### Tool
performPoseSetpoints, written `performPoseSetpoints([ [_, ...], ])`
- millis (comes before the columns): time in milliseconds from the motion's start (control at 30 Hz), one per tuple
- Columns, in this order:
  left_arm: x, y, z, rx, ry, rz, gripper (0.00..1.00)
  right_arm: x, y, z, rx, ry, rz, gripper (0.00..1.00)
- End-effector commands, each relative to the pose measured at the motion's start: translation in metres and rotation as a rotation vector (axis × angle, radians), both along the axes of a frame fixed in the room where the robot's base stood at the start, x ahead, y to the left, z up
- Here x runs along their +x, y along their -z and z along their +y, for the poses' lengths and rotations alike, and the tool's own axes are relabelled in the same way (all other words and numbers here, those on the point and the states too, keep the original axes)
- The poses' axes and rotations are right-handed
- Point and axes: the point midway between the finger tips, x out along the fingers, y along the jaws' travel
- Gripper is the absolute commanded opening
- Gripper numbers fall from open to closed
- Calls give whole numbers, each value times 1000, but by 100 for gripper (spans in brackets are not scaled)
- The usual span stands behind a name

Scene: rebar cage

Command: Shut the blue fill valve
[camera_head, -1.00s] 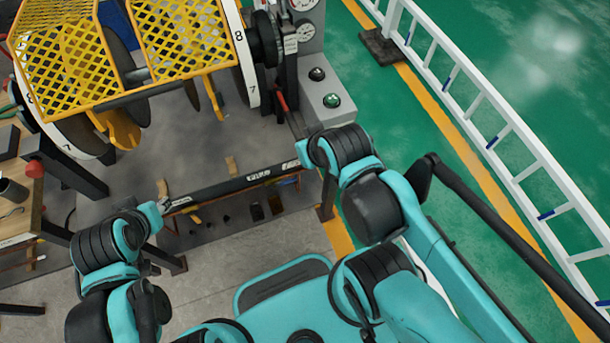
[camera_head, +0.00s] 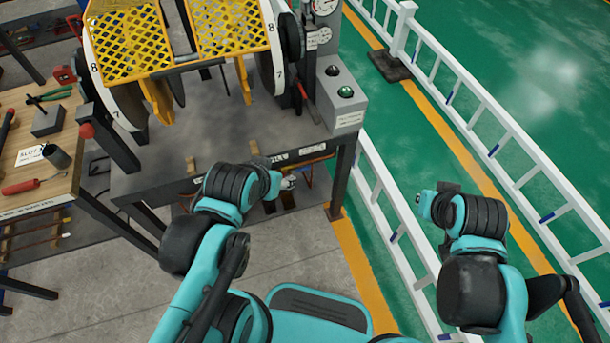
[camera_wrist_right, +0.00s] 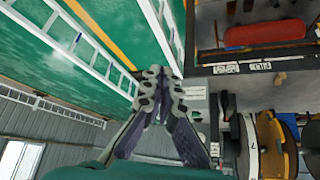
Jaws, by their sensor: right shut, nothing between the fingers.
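I cannot make out the blue fill valve in either view. The bench's front rail (camera_head: 305,150) carries white labels, one apparently reading FILL, partly hidden by my left wrist. My left gripper (camera_head: 287,183) is at the front of the bench, just below that rail. Its fingers are small and mostly hidden by the wrist, so its opening is unclear. My right gripper (camera_wrist_right: 160,77) is shut and empty in the right wrist view, its fingertips together. In the head view the right arm is held out to the right of the bench, over the ladder-like white rails.
A yellow mesh guard (camera_head: 140,45) with numbered discs stands on the bench. A grey box with buttons (camera_head: 342,98) is at its right end. A wooden tool table (camera_head: 28,180) is at left. White ladder-like rails (camera_head: 480,120) run along the right. A red cylinder (camera_wrist_right: 265,33) shows in the right wrist view.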

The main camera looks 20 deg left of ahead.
Motion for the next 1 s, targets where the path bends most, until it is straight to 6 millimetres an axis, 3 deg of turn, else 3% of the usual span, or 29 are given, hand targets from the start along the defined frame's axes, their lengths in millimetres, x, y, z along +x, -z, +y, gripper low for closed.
performPoseSetpoints([
  [100,0,-12,0,0,0,-1,52,40,-20,30,-5,-78,39,0],
  [233,1,-21,0,0,0,-1,52,85,-26,72,-15,-167,88,0],
  [367,0,-30,0,0,0,-1,52,127,-16,123,-30,-258,139,0],
  [500,0,-39,0,0,0,-1,52,164,9,184,-50,-354,191,0],
  [733,0,-51,0,0,0,-1,52,193,68,271,-82,-479,258,0],
  [833,0,-53,0,0,0,-1,52,196,88,293,-92,-511,277,0],
  [1000,0,-54,0,0,0,-1,52,198,106,309,-99,-535,290,0],
])
